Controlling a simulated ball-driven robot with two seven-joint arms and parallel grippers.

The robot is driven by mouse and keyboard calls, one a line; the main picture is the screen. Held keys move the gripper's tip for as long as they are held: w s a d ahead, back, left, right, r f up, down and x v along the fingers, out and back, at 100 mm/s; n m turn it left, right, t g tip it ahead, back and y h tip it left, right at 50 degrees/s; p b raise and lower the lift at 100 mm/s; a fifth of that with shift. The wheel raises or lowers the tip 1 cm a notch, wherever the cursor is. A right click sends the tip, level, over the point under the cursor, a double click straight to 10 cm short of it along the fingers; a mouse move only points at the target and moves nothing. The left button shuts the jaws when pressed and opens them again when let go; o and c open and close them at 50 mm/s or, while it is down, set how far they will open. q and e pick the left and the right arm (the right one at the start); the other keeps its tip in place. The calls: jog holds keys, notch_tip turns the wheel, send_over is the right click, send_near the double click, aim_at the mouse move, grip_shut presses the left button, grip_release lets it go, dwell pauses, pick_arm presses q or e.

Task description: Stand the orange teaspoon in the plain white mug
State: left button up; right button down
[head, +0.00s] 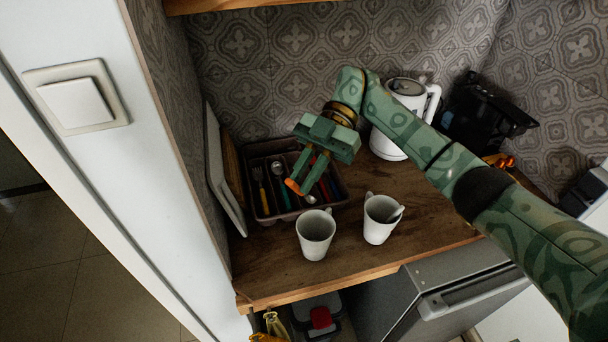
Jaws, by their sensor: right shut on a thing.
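My right gripper (304,185) reaches in from the right and points down over the cutlery tray's right part. It is shut on the orange teaspoon (292,187). The orange handle sticks out to the left of the fingers, and a small silvery bowl shows just below them. Two white mugs stand upright on the wood counter in front of the tray. My left gripper is out of view.
The dark cutlery tray (268,221) holds several utensils with coloured handles. Boards lean on the left wall. A white kettle (386,147) stands behind my right arm, with a black appliance (480,120) further right. Bare wood counter (275,267) lies at the front left.

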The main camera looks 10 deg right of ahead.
jog(key=m+t+y, duration=0.1)
jog(key=m, duration=0.1)
jog(key=d+m+t+y+p, duration=0.1)
jog(key=m+t+y, duration=0.1)
jog(key=shift+w, duration=0.2)
jog(key=shift+w+d+m+t+y+p, duration=0.1)
jog(key=shift+d+m+t+y+p, duration=0.2)
jog(key=shift+m+t+y, duration=0.5)
jog(key=shift+d+f+m+t, duration=0.15)
jog(key=shift+d+m+t, duration=0.1)
jog(key=shift+m+t, duration=0.35)
notch_tip(320, 180, down, 11)
jog(key=m+t+y+b, duration=0.1)
jog(key=b, duration=0.5)
jog(key=shift+w+d+t, duration=0.2)
jog(key=shift+d+t, duration=0.1)
jog(key=shift+d, duration=0.05)
